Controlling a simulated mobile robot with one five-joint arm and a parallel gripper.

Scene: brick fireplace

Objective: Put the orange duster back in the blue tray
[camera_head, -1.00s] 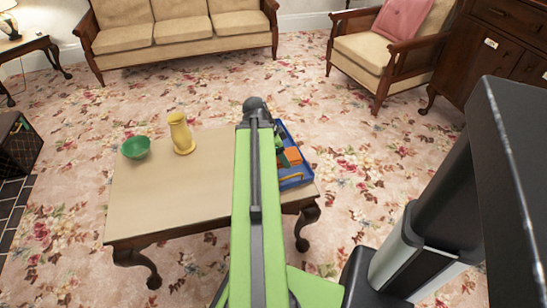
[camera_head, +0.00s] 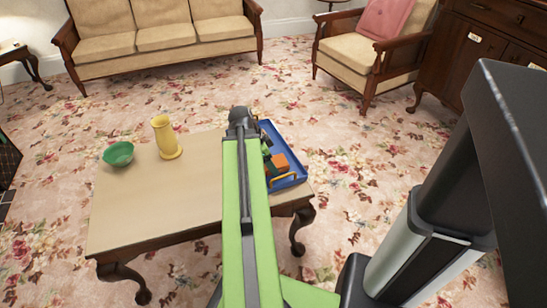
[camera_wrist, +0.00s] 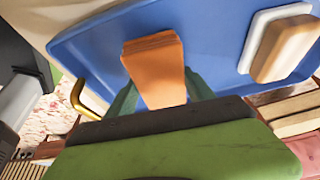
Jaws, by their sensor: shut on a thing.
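The orange duster (camera_wrist: 155,62) is a block between my gripper's green fingers in the wrist view. It also shows in the head view (camera_head: 279,162), just right of my arm's end. My gripper (camera_wrist: 160,98) is shut on it. The blue tray (camera_wrist: 95,50) lies behind the duster in the wrist view. In the head view the tray (camera_head: 294,158) sits at the table's right end, with the duster within its outline. I cannot tell whether the duster touches the tray floor. My arm hides the tray's left part in the head view.
A tan-and-white block (camera_wrist: 284,46) lies in the tray. A brass handle (camera_wrist: 84,102) is on its rim. A yellow vase (camera_head: 166,138) and a green bowl (camera_head: 118,154) stand on the wooden table (camera_head: 150,205), left of my arm. The table's middle is bare.

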